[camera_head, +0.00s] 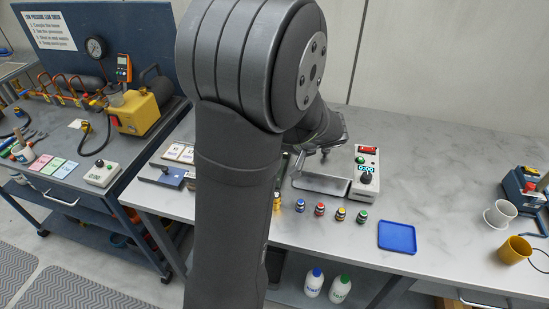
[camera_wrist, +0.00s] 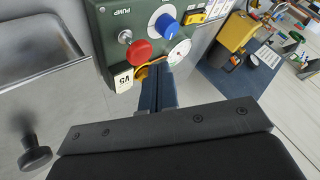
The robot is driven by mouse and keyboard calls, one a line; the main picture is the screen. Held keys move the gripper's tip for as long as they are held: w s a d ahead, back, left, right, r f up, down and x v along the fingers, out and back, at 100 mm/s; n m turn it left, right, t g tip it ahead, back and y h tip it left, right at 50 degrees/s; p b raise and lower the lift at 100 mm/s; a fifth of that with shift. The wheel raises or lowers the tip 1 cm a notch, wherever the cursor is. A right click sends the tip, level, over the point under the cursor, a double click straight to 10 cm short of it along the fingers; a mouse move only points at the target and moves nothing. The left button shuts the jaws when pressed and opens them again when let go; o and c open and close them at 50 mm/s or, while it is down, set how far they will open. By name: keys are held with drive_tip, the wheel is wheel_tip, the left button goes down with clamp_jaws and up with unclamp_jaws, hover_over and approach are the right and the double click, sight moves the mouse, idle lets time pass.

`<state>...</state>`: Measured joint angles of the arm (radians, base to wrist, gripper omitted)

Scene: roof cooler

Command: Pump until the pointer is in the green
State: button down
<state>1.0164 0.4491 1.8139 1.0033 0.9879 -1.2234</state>
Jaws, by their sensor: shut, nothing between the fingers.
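In the wrist view, a green pump box (camera_wrist: 108,45) marked "PUMP" carries a red mushroom button (camera_wrist: 139,53), a small silver-rimmed fitting (camera_wrist: 125,37), a blue knob (camera_wrist: 167,23) and a white round gauge (camera_wrist: 180,51). The gauge is small and seen at a slant; I cannot read its pointer or find a green zone. My gripper (camera_wrist: 157,72) is shut and empty. Its fingertips appear just below the red button and gauge; whether they touch the box I cannot tell. In the head view my arm hides most of the box.
A metal tray (camera_head: 318,184) and a timer box (camera_head: 365,180) reading 0:00 stand right of my arm. Several small bottles (camera_head: 319,209) line the front beside a blue tray (camera_head: 397,237). Mugs (camera_head: 514,250) stand far right.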

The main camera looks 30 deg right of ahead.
drive_tip(key=shift+r, duration=2.5)
wheel_tip(320, 180, up, 4)
drive_tip(key=shift+f, duration=0.1)
